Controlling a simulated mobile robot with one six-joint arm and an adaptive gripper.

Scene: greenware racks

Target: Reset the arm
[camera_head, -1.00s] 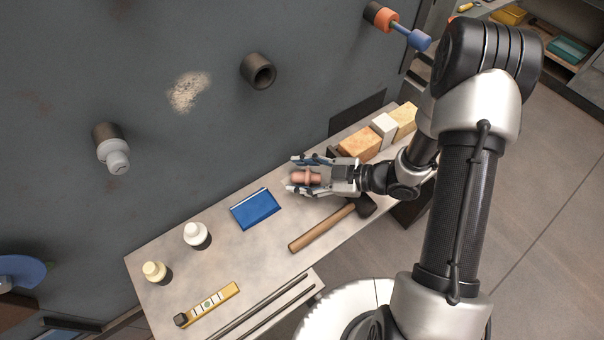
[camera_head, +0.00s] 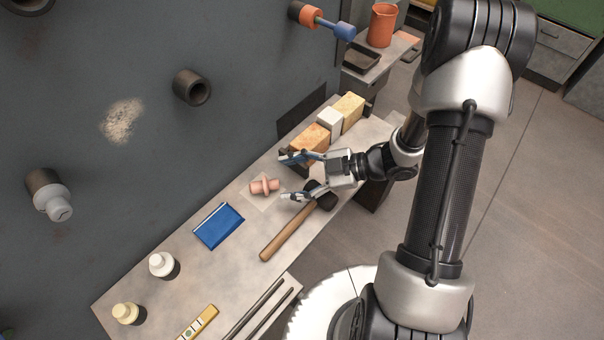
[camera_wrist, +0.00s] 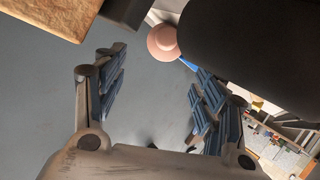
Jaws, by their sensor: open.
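My gripper (camera_head: 290,178) is open and empty over the grey bench in the head view, its fingers pointing left. In the wrist view my gripper (camera_wrist: 155,95) shows its two blue-padded fingers spread, with nothing between them. A pink peg-like piece with a collar (camera_head: 265,186) lies on a pale square patch of the bench, left of the fingertips and apart from them. A pink round end (camera_wrist: 163,42) shows beyond the fingers in the wrist view, partly hidden by a dark shape.
A hammer (camera_head: 288,232) lies close below my gripper. Several blocks (camera_head: 310,138) stand behind it near the wall. Pipe stubs (camera_head: 192,87) jut from the wall.

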